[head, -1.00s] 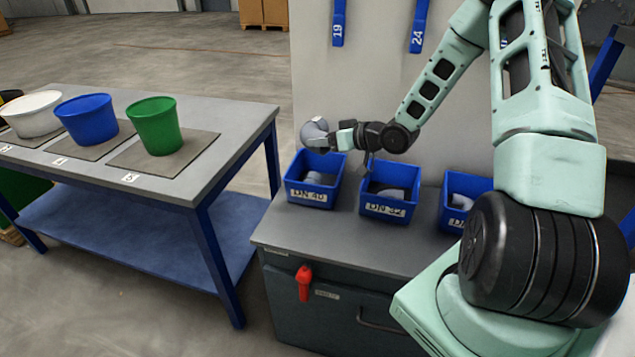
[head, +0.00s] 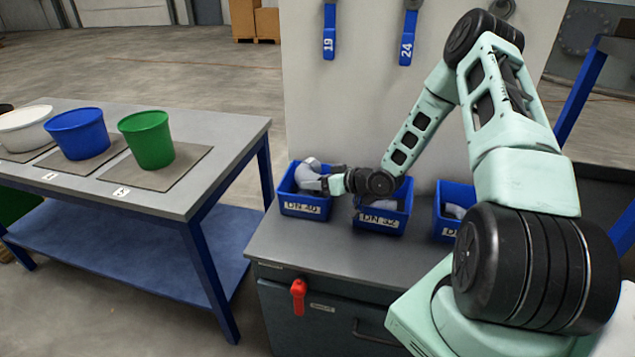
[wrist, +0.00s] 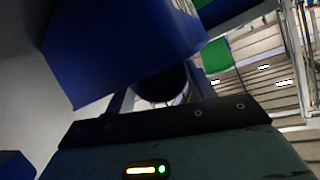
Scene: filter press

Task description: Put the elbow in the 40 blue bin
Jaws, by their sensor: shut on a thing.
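The grey elbow (head: 309,177) is at the DN 40 blue bin (head: 305,208), its lower part inside or just over the bin's opening in the head view. My gripper (head: 327,184) is shut on the elbow, reaching in from the right at the bin's right rim. In the wrist view my gripper (wrist: 160,100) is dark and partly hidden, with a large blue bin wall (wrist: 120,50) close beside it. I cannot tell whether the elbow touches the bin floor.
The DN 32 blue bin (head: 378,220) stands just right, under my wrist. Another blue bin (head: 447,222) is further right. A table (head: 225,150) at left holds green (head: 147,140), blue (head: 78,135) and white buckets (head: 22,130). Valve handles hang on the panel behind.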

